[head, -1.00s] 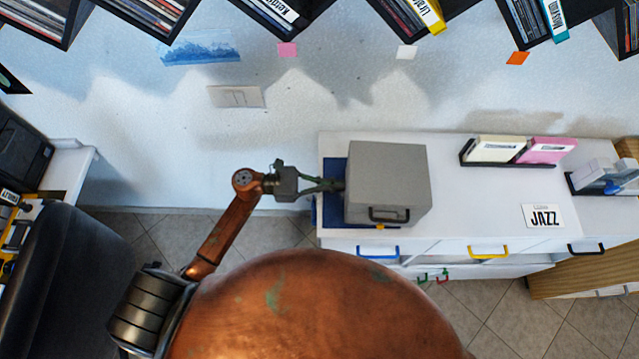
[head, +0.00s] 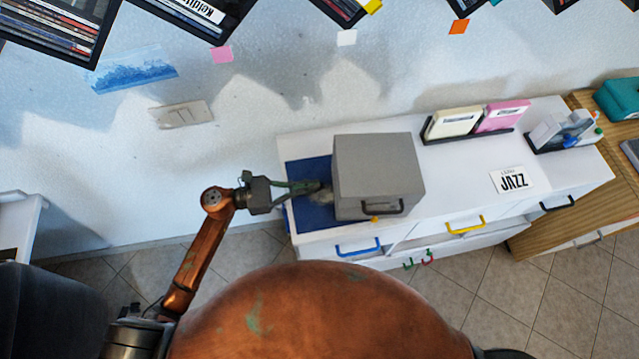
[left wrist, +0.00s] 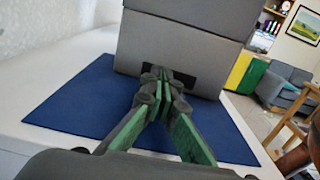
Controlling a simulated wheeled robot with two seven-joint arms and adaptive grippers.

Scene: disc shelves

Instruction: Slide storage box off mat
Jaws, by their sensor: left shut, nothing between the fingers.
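The grey storage box (head: 375,170), with a dark handle on its front, stands upright on the white cabinet top. The blue mat (head: 308,172) shows to its left, and the box hides the mat's right part. How much of the box still rests on the mat cannot be told. My left gripper (head: 322,188) is shut and empty, over the mat at the box's left side. In the left wrist view its closed fingertips (left wrist: 160,74) are at the dark slot in the side of the box (left wrist: 200,50), seemingly touching it. My right gripper is not in view.
Right of the box the white cabinet top (head: 455,175) is clear up to a JAZZ card (head: 513,180). A black rack (head: 470,132) with a cream and a pink case stands behind. Drawer handles, one of them yellow (head: 465,226), stick out in front.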

